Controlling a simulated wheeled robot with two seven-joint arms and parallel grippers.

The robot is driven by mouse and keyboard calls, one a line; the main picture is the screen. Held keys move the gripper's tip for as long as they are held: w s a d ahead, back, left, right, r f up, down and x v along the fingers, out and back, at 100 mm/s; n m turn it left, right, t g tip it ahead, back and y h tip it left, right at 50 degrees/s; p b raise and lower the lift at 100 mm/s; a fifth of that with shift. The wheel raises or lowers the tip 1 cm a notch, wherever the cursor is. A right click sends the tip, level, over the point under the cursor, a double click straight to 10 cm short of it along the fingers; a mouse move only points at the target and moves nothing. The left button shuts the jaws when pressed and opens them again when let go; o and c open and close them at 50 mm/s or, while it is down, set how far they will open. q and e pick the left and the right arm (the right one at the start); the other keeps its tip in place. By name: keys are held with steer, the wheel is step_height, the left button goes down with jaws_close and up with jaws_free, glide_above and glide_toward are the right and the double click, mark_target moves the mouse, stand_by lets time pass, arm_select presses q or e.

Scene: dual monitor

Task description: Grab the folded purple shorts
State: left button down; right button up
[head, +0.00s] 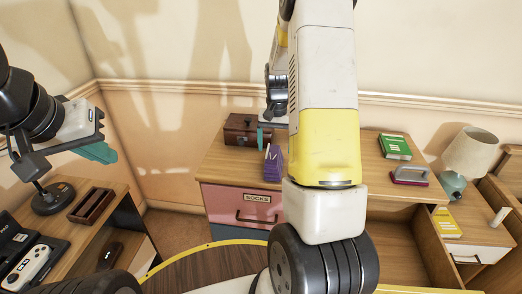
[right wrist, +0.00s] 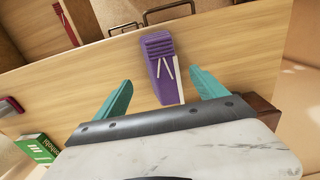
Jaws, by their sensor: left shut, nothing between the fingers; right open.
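The folded purple shorts (head: 272,164) lie on the wooden dresser top near its front edge, above the drawer labelled SOCKS. In the right wrist view the shorts (right wrist: 158,52) show as a narrow folded bundle with two white drawstrings. My right gripper (right wrist: 161,78) is open, its teal fingers on either side of the bundle's line and apart from it. In the head view the right gripper (head: 265,138) is mostly hidden behind my arm, with one teal finger showing just behind the shorts. My left gripper (head: 100,152) is shut and empty at the far left, above the desk.
A brown wooden box (head: 241,128) stands behind the shorts on the dresser (head: 220,163). A green book (head: 395,146) and a red-and-grey iron-like object (head: 409,176) lie to the right. A lamp (head: 470,153) stands further right. The dresser top left of the shorts is clear.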

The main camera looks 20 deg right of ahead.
mark_target(274, 161)
steer(key=f, duration=0.5)
steer(key=w+f, duration=0.1)
steer(key=f, duration=0.2)
steer(key=shift+d+f, duration=0.1)
steer(key=shift+f, duration=0.05)
steer(key=c, duration=1.6)
